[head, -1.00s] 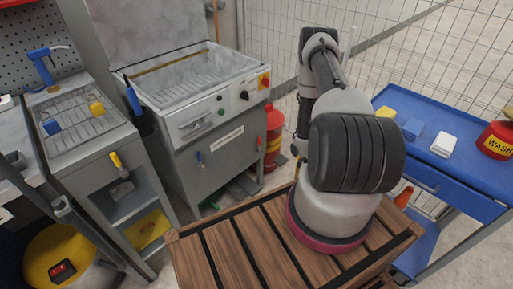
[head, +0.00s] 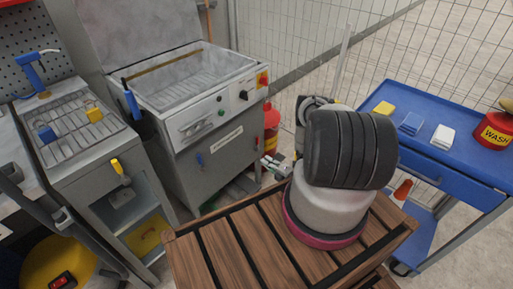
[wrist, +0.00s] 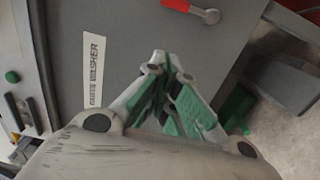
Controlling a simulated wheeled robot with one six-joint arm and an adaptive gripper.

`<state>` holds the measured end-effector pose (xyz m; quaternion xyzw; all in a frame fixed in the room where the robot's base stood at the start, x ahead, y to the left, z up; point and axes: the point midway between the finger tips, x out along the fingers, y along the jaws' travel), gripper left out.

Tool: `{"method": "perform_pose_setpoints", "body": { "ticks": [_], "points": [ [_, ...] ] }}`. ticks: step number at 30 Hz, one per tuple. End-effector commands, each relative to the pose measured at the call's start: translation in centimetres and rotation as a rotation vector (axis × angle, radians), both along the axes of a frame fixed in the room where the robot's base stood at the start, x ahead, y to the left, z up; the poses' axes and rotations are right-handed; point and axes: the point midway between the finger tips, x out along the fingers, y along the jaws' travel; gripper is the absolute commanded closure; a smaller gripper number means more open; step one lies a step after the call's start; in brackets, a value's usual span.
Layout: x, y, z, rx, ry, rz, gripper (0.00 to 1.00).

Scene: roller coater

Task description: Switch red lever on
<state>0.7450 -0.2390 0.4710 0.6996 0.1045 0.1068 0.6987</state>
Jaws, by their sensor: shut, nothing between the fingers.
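The red lever (wrist: 176,5) is at the top edge of the wrist view, on the grey front of the parts washer (wrist: 140,35). Its handle points left in that picture, towards the control panel side, from a round metal pivot. My gripper (wrist: 165,68) is shut and empty, with its green-padded fingers together. The fingertips appear below and left of the lever in the wrist view, apart from it.
A blue cart (head: 460,110) is to the right, a sink unit (head: 75,150) left.

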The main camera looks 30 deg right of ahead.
Motion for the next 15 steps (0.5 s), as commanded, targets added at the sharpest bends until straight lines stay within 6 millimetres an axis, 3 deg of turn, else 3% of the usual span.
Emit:
{"method": "perform_pose_setpoints", "body": {
  "ticks": [10, 15],
  "points": [
    [0.2, 0.0, 0.0, -0.003, 0.002, 0.0, 1.0],
    [1.9, 0.7, 0.0, -0.003, 0.001, 0.004, 1.0]
  ]
}}
